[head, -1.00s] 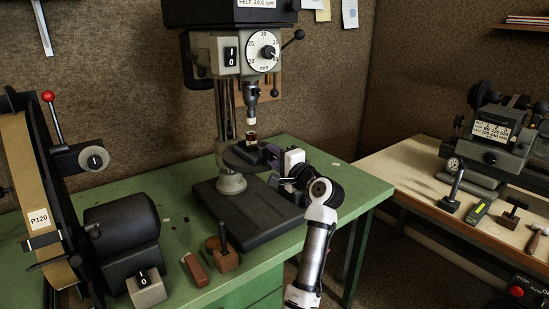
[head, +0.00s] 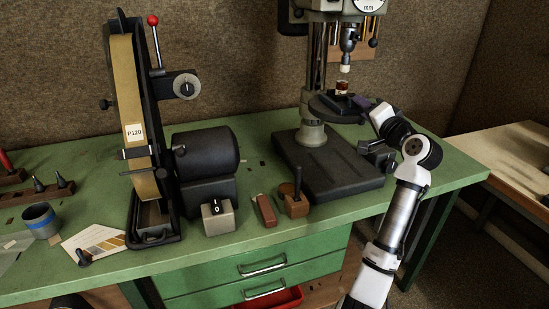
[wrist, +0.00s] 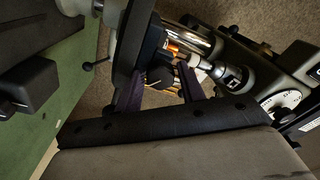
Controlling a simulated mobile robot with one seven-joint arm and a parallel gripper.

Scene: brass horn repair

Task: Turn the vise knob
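The small dark vise (head: 347,101) sits on the round table of the drill press in the head view, with a copper and pale workpiece (head: 341,88) upright in it. My gripper (head: 362,103) is at the right side of the vise. Its two purple fingers stand apart in the wrist view (wrist: 160,82). A small dark block (wrist: 159,73), perhaps the vise knob, shows between them; I cannot tell if they touch it. In the head view the knob cannot be made out.
The drill press spindle with its pale tip (head: 344,68) hangs just above the workpiece. A belt sander (head: 135,130) stands to the left on the green bench (head: 335,220). A wooden block with a peg (head: 296,205) and a brown block (head: 265,210) lie in front.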

